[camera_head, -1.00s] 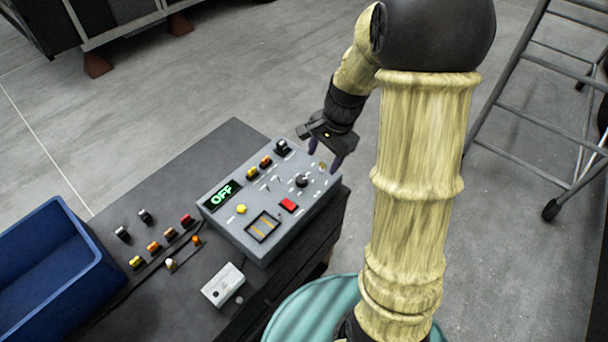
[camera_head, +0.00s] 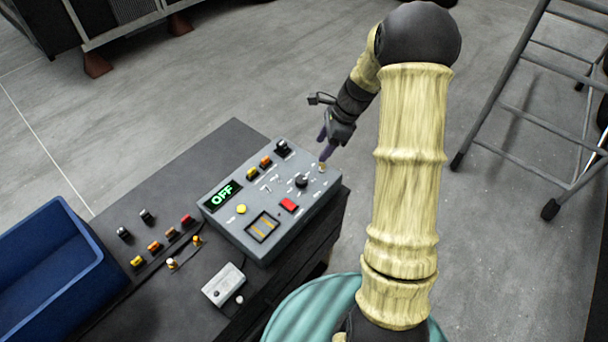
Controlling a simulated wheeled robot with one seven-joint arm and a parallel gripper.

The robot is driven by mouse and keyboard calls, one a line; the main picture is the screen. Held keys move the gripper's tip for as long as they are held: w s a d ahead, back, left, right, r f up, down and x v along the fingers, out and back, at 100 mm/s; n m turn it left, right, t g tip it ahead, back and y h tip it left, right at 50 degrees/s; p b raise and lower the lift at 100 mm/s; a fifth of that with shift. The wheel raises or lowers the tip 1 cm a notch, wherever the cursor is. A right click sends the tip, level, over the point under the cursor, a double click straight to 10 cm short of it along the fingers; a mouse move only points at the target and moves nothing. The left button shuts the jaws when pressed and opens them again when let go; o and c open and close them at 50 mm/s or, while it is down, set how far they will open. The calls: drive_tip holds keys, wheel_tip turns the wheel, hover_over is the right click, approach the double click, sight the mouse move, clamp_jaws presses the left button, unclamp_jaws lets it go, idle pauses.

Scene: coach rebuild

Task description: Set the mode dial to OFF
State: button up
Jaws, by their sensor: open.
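The grey control box (camera_head: 268,233) stands on the dark bench and its display (camera_head: 222,195) reads OFF in green. A round black knob (camera_head: 301,181), which looks like the mode dial, sits on the right part of its top face; its pointer is too small to read. My gripper (camera_head: 323,150) is just above the far right corner of the box, beyond the knob and apart from it. Its purple fingers point down towards a small brass-coloured part (camera_head: 322,167) near that corner. The gripper is open and I see nothing held.
The box also bears a red button (camera_head: 289,205), a yellow button (camera_head: 241,209) and several connectors. Several small plugs and a white box (camera_head: 223,285) lie on the bench (camera_head: 190,190). A blue bin (camera_head: 50,255) stands left. A ladder (camera_head: 540,120) stands right.

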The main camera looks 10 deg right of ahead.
sight(302, 179)
drive_tip(key=p+x, duration=0.3)
drive_tip(key=x, duration=1.2)
drive_tip(key=shift+w+d, duration=0.1)
drive_tip(key=shift+d, duration=0.05)
